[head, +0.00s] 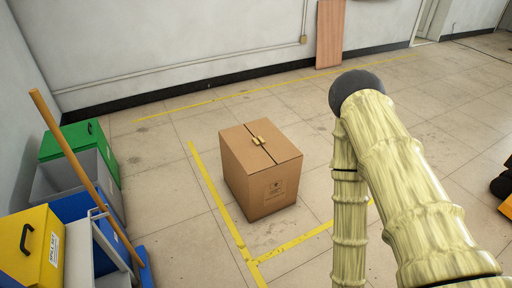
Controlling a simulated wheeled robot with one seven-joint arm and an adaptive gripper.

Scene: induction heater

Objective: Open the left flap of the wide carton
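The brown carton (258,195) stands upright on the tiled floor near the middle of the head view. Its top looks closed, with the left flap (238,150) and the right flap (279,144) lying flat along a dark centre seam. A small brass-coloured piece (258,140) sits over the seam; whether it fastens the flaps cannot be told. My arm is right of the carton, apart from it in the picture. My gripper is not in view.
Green (75,138), blue (72,206) and yellow (30,245) bins stand at left, with a wooden-handled broom (85,175) leaning there. Yellow floor tape (218,200) runs beside the carton. A wooden board (329,35) leans on the back wall. Floor around the carton is clear.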

